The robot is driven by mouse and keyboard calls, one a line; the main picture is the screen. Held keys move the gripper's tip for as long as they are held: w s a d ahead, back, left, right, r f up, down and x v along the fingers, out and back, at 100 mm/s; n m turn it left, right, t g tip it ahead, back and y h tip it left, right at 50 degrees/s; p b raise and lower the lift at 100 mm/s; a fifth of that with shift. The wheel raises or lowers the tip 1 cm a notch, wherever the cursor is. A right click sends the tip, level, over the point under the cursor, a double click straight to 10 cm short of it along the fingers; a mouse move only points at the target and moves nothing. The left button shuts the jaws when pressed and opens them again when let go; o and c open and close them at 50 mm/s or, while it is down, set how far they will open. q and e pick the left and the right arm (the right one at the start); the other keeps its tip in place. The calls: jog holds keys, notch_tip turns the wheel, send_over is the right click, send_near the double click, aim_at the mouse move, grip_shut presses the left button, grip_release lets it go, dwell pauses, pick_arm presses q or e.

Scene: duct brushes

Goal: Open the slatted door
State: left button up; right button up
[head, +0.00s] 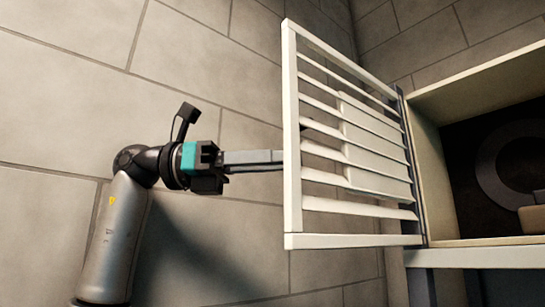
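The slatted door (293,130) is off-white with several horizontal slats and a flat pale panel behind or across their middle. It stands swung out to the left from the box opening, attached along its right edge. My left gripper (262,160) reaches in from the left, with its fingers pointing right at the door's free edge. The fingertips pass out of sight at the door's upright, so I cannot tell whether they touch it or how far apart they are. My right gripper is not in view.
The pale box (435,190) is open at the right, with a dark inside. A dark grey ring (490,170) and a brown block (533,219) show in it. A grey stand (470,258) carries the box. Large grey tiles cover the wall behind.

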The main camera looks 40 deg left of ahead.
pick_arm(q)
jog(key=shift+o, duration=1.4)
jog(key=shift+w+d+f, duration=0.1)
jog(key=shift+w+d, duration=0.2)
jog(key=shift+w, duration=0.3)
jog(key=shift+o, duration=0.5)
jog(key=shift+s, duration=0.1)
jog(key=shift+s+a, duration=0.1)
jog(key=shift+s, duration=0.1)
